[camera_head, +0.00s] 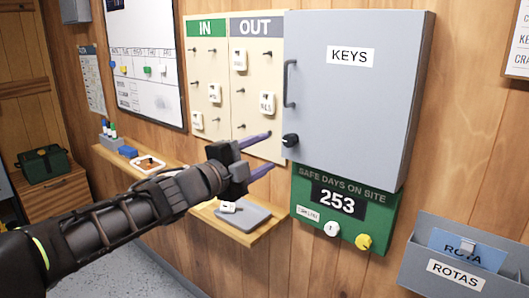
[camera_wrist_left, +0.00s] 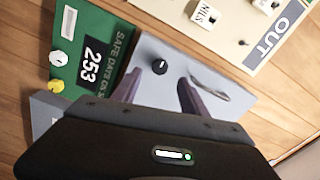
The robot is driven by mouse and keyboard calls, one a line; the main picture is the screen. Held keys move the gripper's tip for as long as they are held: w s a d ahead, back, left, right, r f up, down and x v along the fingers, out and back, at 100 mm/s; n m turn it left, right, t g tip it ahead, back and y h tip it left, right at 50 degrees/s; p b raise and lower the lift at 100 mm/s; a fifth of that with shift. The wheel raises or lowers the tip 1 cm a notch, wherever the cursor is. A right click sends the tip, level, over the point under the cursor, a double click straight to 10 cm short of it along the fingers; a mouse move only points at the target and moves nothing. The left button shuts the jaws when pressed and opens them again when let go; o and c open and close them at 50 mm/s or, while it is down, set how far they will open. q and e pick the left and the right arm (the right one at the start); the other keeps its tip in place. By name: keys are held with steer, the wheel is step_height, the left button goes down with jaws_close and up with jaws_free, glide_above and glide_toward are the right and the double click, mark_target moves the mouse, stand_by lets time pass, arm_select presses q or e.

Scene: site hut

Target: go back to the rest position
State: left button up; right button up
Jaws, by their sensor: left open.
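My left gripper (camera_head: 266,152) reaches in from the left, in front of the wall by the lower left corner of the grey KEYS cabinet (camera_head: 355,105). Its two purple fingers are apart with nothing between them. In the left wrist view the open fingers (camera_wrist_left: 158,84) point toward the cabinet's black knob (camera_wrist_left: 160,66), which also shows in the head view (camera_head: 290,140). The fingers look clear of the knob, though the exact gap is hard to tell. The cabinet door looks shut. My right gripper is in neither view.
The IN/OUT board (camera_head: 225,130) with hanging tags is left of the cabinet. A green 253 sign (camera_head: 345,235) hangs below it. A wooden shelf (camera_head: 265,232) with a grey tray (camera_head: 250,218) runs under my forearm. A ROTAS holder (camera_head: 420,270) is at lower right.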

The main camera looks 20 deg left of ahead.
arm_select(q)
step_height(320, 180, down, 21)
steer(key=w+d+n+g+y, duration=0.2)
steer(key=d+n+g, duration=0.1)
steer(key=n, duration=0.9)
steer(key=s+d+f+n+g+p, duration=0.1)
steer(key=s+d+f+n+g, duration=0.15)
steer(key=f, duration=0.75)
steer(key=s+d+f+n+g, duration=0.1)
steer(key=s+f+n+g, duration=0.2)
steer(key=f, duration=0.6)
steer(key=s+d+f+n+g, duration=0.1)
steer(key=s+d+f+g, duration=0.1)
steer(key=s+f, duration=0.5)
steer(key=s+d+f+n+g+p, duration=0.1)
steer(key=s+d+f+g, duration=0.2)
steer(key=s+f, duration=0.4)
steer(key=s+d+f+n+g, duration=0.1)
steer(key=s+d+f+g, duration=0.1)
steer(key=s+f, duration=0.6)
steer(key=s, duration=0.7)
steer(key=shift+s+d+n+y+p, duration=0.25)
steer(key=shift+s+n+y+p, duration=0.05)
steer(key=shift+s+n+p, duration=0.05)
